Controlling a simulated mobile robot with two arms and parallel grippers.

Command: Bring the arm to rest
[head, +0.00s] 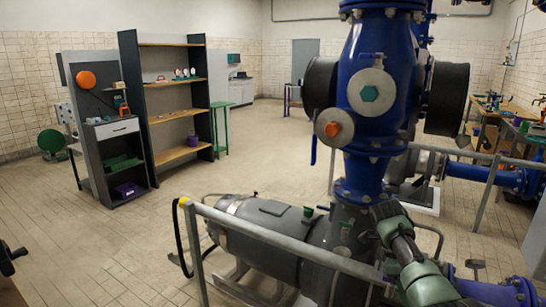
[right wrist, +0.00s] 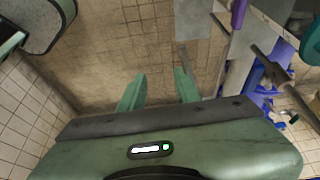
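My right arm (head: 420,275) comes in from the lower right of the head view, green and grey. It reaches up in front of the blue pipework, over the grey pump. In the right wrist view my right gripper (right wrist: 158,90) has its two green fingers spread apart, with only tiled surface visible between them. It holds nothing. Its fingertips cannot be made out clearly in the head view. My left gripper is not seen in either view.
A large blue pipe (head: 377,70) with valves rises near my right arm. A grey pump (head: 270,235) and a metal rail (head: 290,248) stand close below. A shelf unit (head: 172,95) is at the left, a workbench (head: 500,118) at the right. The tiled floor at middle left is clear.

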